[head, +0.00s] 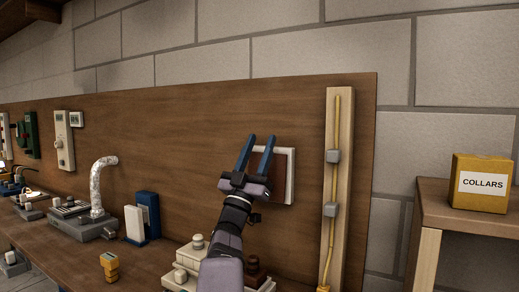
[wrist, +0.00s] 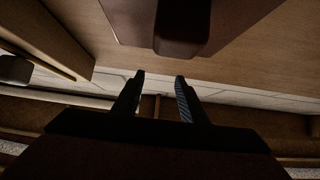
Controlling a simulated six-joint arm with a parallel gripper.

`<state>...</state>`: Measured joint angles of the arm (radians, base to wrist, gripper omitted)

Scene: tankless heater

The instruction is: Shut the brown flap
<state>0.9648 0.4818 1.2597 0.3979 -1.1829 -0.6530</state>
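The brown flap (head: 284,167) is a reddish-brown square panel in a white frame (head: 290,178) on the wooden backboard, partly hidden behind my gripper. How far the flap stands open I cannot tell. My gripper (head: 260,138) is in front of the flap's left part, its two blue fingers spread and pointing up. In the wrist view the fingers (wrist: 160,76) are apart with nothing between them. A dark brown block with a rounded bulge (wrist: 183,28) hangs at the top of the wrist view beyond the fingertips, apart from them; it looks like the flap or its housing.
A pale wooden post (head: 338,200) with a yellow cable and grey clamps stands right of the flap. Below are cream and brown blocks (head: 190,262). A blue and white holder (head: 143,217) and a metal-hosed device (head: 90,222) stand left. A collars box (head: 482,184) sits on the right shelf.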

